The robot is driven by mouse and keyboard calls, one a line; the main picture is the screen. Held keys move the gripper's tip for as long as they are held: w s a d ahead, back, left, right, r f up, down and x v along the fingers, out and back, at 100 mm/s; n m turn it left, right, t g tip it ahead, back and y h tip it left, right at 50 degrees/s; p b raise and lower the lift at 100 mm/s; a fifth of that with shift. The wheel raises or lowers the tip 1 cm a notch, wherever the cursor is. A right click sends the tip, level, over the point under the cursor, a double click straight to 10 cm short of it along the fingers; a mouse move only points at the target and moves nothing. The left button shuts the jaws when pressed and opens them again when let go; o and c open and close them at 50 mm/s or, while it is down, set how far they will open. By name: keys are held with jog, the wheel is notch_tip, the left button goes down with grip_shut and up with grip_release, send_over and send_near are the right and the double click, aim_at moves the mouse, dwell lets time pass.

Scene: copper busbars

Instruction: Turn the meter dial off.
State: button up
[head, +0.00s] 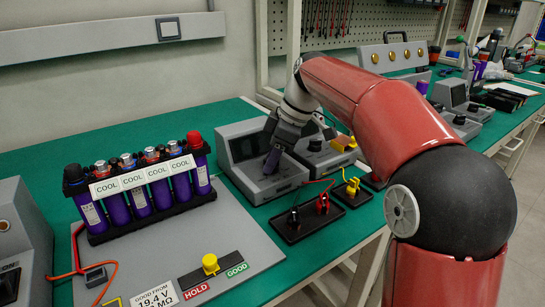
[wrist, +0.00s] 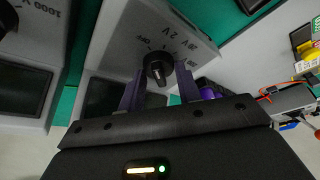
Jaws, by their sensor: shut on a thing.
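The grey meter (head: 247,183) stands on the green bench with its dark screen (head: 246,147) facing me. My gripper (head: 272,160) reaches down over the meter's front and hides its dial in the head view. In the wrist view the black round dial (wrist: 158,68) sits between the two purple fingers of my gripper (wrist: 159,88), which is shut on it. Range marks including "20 V" are printed around the dial. A pale mark shows on the knob, but I cannot tell its setting for sure.
A second meter (head: 325,158) stands just to the right. Black terminal blocks with red and yellow leads (head: 308,218) lie in front. A rack of purple cells (head: 140,190) with "COOL" labels stands on a grey board (head: 235,235) at left.

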jog(key=shift+n+g, duration=0.5)
jog(key=shift+n, duration=0.6)
jog(key=o, duration=1)
jog(key=shift+c, duration=0.2)
jog(key=v, duration=0.7)
jog(key=shift+d+r, duration=0.2)
jog(key=shift+r, duration=0.15)
